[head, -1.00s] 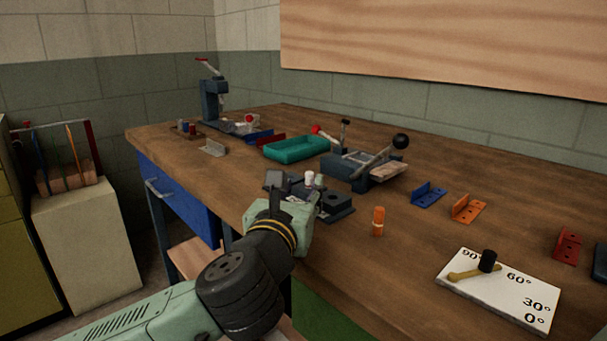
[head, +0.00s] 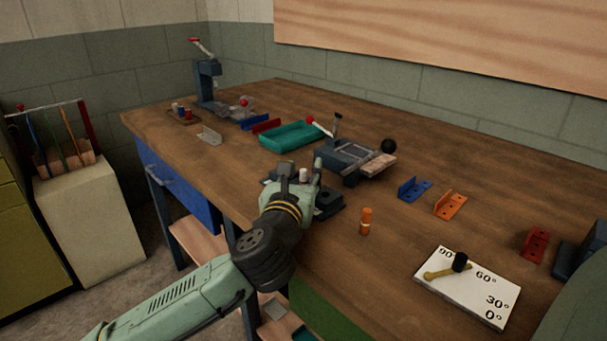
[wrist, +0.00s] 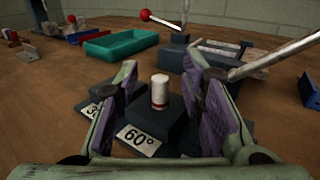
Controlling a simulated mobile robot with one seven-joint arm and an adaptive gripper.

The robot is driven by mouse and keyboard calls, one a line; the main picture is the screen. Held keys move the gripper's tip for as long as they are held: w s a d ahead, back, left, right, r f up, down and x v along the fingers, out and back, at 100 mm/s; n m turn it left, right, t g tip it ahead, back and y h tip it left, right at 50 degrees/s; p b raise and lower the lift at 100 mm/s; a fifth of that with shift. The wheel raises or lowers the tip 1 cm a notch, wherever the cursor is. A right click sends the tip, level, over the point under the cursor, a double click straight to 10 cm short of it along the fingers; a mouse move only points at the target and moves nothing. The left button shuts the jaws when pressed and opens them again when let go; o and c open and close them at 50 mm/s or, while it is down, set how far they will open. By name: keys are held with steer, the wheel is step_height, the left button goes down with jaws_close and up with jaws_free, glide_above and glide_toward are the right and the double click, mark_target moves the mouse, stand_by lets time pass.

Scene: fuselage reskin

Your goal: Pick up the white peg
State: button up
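The white peg (wrist: 159,91) stands upright in a dark block (wrist: 165,128) beside a 60° label in the wrist view. It has a thin red band near its lower part. In the head view the top of the white peg (head: 303,175) shows between the fingers. My gripper (wrist: 164,98) is open, with one purple-padded finger on each side of the peg and visible gaps between pads and peg. In the head view my gripper (head: 303,175) is at the bench's front edge, over the dark blocks.
Behind stand a dark clamp fixture (head: 340,160) with levers and a teal tray (head: 290,135). An orange peg (head: 366,222) stands to the right. Blue (head: 413,190) and orange (head: 450,205) brackets and a white angle board (head: 460,298) lie farther right. Bare bench lies between them.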

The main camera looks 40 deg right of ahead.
steer(key=shift+w+d, duration=0.3)
steer(key=shift+d, duration=0.1)
jaws_close()
